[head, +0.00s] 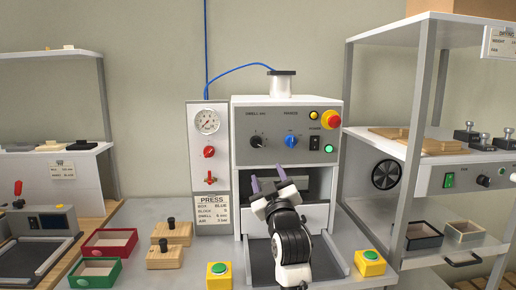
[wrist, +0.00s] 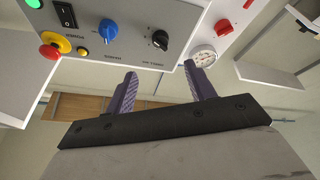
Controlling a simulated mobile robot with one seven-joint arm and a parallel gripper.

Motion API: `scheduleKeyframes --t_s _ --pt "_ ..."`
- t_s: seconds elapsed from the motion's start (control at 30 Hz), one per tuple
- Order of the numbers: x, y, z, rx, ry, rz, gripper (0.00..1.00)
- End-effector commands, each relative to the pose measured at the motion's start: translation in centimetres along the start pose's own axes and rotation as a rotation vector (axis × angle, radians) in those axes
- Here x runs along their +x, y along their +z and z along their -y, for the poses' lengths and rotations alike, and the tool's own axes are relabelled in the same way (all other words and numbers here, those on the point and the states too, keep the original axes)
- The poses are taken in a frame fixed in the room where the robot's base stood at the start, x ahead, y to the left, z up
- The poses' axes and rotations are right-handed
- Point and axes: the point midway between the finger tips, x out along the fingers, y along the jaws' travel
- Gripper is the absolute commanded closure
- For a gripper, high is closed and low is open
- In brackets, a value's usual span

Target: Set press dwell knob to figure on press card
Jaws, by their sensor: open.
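The black dwell knob (head: 257,141) is on the left of the press's grey control panel (head: 275,118), under a dwell label. It also shows in the wrist view (wrist: 160,39), with a pale pointer mark; I cannot read its setting. The white press card (head: 212,204) hangs left of the press, below the gauge. Its dwell line seems to show a 6, but the print is very small. My gripper (head: 268,180) is open and empty, below the panel in the head view. In the wrist view its purple fingers (wrist: 161,72) are spread, apart from the knob.
A blue knob (head: 291,141), black switch (head: 315,142), green button (head: 329,148) and red emergency button (head: 331,119) sit right of the dwell knob. A red knob (head: 209,152) and gauge (head: 207,121) are to its left. A shelf rack (head: 413,170) stands at right.

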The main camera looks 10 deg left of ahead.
Motion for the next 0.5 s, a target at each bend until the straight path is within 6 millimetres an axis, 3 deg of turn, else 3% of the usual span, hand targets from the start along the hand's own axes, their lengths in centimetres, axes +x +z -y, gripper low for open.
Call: scheduleKeyframes --t_s 0.17,0.5 --pt "2.0 -0.2 -0.1 0.0 -0.002 0.002 0.45" --pt "9.0 -0.4 -0.2 0.001 -0.001 0.002 0.45"
